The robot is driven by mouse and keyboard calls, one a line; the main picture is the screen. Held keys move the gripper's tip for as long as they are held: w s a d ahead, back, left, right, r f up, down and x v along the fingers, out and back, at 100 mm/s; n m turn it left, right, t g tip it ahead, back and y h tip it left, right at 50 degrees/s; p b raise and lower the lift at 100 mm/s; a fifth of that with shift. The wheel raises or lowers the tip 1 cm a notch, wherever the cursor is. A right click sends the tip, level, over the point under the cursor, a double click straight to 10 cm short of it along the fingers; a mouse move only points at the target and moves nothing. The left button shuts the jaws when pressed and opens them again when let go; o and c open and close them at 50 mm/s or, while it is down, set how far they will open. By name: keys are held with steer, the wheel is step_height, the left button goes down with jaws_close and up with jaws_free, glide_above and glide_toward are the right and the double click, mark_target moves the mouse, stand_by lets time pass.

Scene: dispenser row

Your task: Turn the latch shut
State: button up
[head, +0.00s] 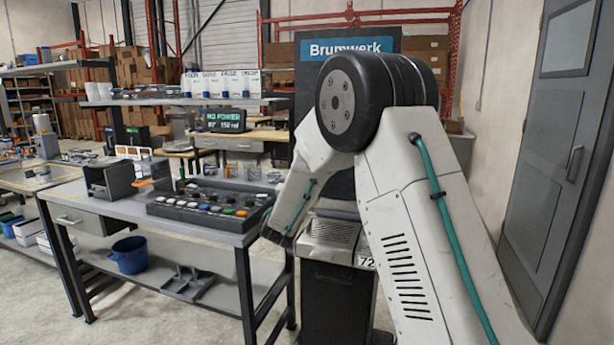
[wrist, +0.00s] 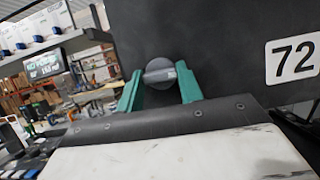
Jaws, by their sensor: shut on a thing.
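The latch is a round grey knob (wrist: 160,74) with a raised bar across it, on a dark panel (wrist: 225,50) in the wrist view. Its bar lies nearly level in that picture. My gripper (wrist: 159,84) has a teal finger on each side of the knob and is shut on it. In the head view my arm covers the latch and my gripper. A dark machine (head: 333,300) with a "72" label (head: 367,263) stands there behind my arm; the label also shows large at the right of the wrist view (wrist: 294,59).
A workbench (head: 190,220) with a button panel (head: 212,205) stands left of the machine. A blue bucket (head: 130,254) sits on its lower shelf. A display (head: 224,120) reads "NO POWER". A grey door (head: 560,150) is at right. Some concrete floor shows at lower left.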

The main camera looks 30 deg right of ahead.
steer(key=shift+n, duration=0.4)
steer(key=o, duration=1)
steer(key=shift+a, duration=0.1)
steer(key=v, duration=0.7)
steer(key=shift+s+a+f, duration=0.15)
steer(key=shift+s, duration=0.15)
